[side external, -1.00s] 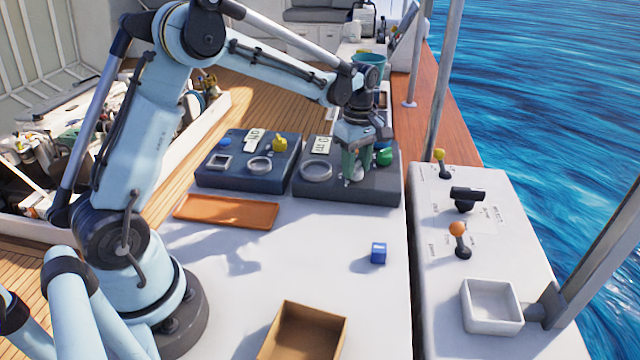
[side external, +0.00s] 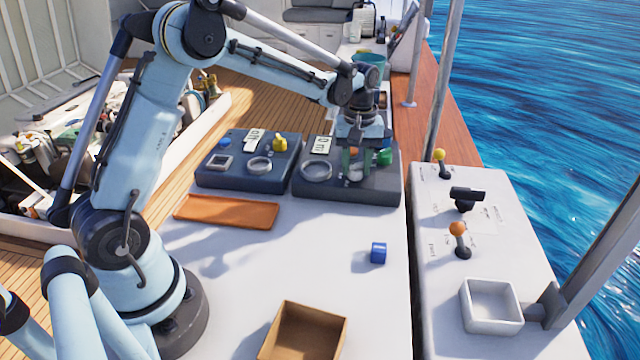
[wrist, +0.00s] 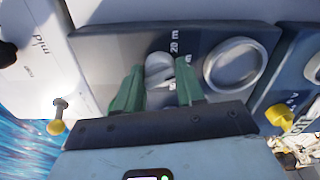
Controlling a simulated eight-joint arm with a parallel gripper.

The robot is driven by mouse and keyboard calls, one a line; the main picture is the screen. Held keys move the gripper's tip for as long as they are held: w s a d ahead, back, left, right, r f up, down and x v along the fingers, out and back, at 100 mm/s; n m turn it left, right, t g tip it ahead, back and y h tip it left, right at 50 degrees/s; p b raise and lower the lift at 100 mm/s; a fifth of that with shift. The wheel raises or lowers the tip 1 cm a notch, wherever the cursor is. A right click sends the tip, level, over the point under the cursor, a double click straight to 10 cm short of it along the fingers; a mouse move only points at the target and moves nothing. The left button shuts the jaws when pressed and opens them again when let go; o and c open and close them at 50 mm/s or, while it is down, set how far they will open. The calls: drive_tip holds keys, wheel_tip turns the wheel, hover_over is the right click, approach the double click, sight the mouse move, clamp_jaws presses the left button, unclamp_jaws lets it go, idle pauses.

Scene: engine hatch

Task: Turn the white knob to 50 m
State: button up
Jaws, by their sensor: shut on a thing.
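The white knob (wrist: 158,66) sits on the right dark grey panel box (side external: 300,188). In the wrist view it lies between the two green fingers of my gripper (wrist: 161,74). In the side view my gripper (side external: 357,170) points down over the box, its fingers on either side of the knob (side external: 355,174). My gripper is shut on the knob. A "20 m" mark (wrist: 174,42) shows beside the knob in the wrist view. Another mark (wrist: 184,66), starting with 5, is partly hidden by a finger. I cannot tell where the knob points.
A second panel box (side external: 240,184) stands further left. An orange tray (side external: 227,211), a blue cube (side external: 378,252) and a cardboard box (side external: 305,330) lie on the white top, otherwise largely clear.

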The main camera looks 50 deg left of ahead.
sight(356, 164)
drive_tip(key=m, duration=0.4)
drive_tip(key=shift+m, duration=0.4)
drive_tip(key=m, duration=0.3)
drive_tip(key=shift+m, duration=0.3)
drive_tip(key=m, duration=0.4)
drive_tip(key=shift+m, duration=2.1)
drive_tip(key=o, duration=1)
wheel_tip(356, 164, up, 12)
drive_tip(key=shift+r, duration=0.1)
